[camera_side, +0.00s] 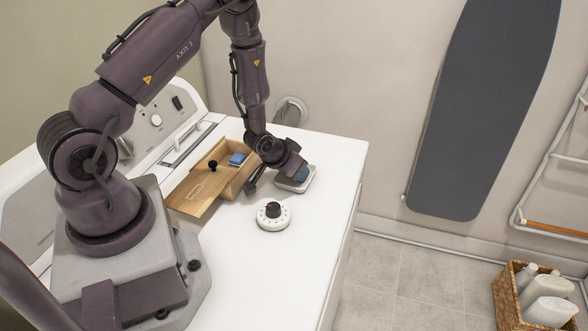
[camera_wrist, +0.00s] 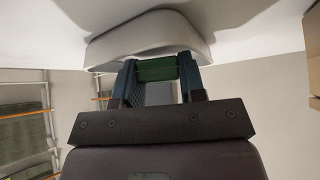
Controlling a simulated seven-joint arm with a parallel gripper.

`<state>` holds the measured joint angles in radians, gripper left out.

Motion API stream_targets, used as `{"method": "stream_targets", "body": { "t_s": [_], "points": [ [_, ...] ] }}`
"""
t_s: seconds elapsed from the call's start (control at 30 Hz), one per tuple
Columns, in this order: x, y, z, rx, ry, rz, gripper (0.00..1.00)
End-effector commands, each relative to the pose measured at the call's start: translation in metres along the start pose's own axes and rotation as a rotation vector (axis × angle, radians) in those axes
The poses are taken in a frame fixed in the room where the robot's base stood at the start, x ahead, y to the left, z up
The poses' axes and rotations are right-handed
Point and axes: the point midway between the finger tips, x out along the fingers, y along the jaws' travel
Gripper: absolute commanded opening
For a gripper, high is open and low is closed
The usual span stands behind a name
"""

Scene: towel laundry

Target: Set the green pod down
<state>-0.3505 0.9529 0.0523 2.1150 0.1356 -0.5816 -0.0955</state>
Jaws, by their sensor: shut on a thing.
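The green pod (camera_wrist: 157,69) is between the two dark blue fingertips of my gripper (camera_wrist: 158,75) in the wrist view. My gripper is shut on it. A white rounded dish (camera_wrist: 150,32) is right beyond the pod in that view; I cannot tell whether the pod touches it. In the side view my gripper (camera_side: 299,174) is low over the white dish (camera_side: 293,187) on the white top. The green pod is hidden there.
A wooden box (camera_side: 214,182) with a black-knobbed lid stands left of my gripper, a blue pod (camera_side: 237,159) in its open part. A white dial timer (camera_side: 273,222) stands in front of the dish. The white top (camera_side: 325,155) is clear to the right.

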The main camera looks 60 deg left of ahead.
Motion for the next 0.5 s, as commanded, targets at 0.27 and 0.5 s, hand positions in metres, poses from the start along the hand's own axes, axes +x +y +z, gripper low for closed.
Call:
{"method": "stream_targets", "body": {
  "t_s": [0.27, 0.5],
  "points": [
    [0.0033, 0.0011, 0.0132, 0.000, -0.038, 0.002, 0.48],
    [-0.0054, 0.0014, 0.0083, -0.001, -0.040, 0.002, 0.48]
  ]
}}
